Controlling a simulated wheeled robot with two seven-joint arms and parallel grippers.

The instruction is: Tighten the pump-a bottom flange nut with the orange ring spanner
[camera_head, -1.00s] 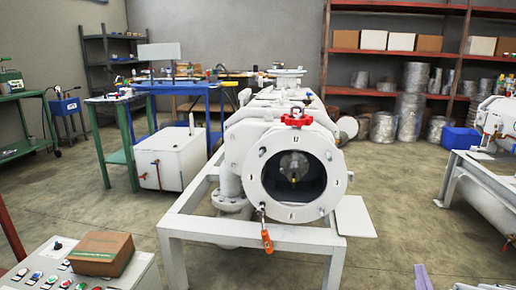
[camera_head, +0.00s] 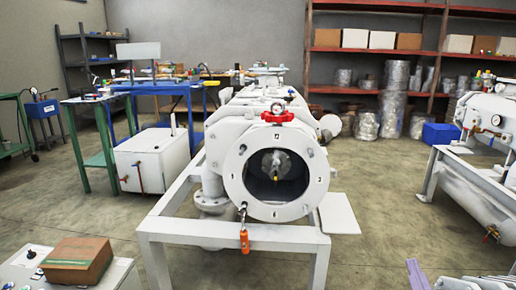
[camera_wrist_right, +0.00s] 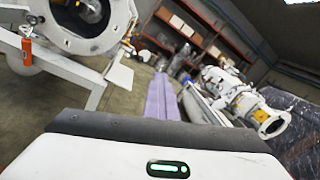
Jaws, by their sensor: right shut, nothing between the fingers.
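The white pump (camera_head: 236,150) stands on a white frame, its round front flange (camera_head: 235,180) facing me around a dark opening. The orange-handled spanner (camera_head: 244,241) hangs down at the flange's lower left, its upper end by a stud there. I cannot tell whether its ring is around a nut. Its orange handle (camera_wrist_right: 26,51) also shows in the right wrist view. My right gripper (camera_head: 412,263) shows as purple fingers at the lower right, apart from the pump and spanner. Its fingers (camera_wrist_right: 160,80) are shut and empty in the wrist view. My left gripper is out of view.
A control panel with a cardboard box (camera_head: 76,262) stands at the lower left. The white frame (camera_head: 235,237) supports the pump. Another white machine (camera_head: 485,180) stands on a frame at the right. Free floor lies between the two frames.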

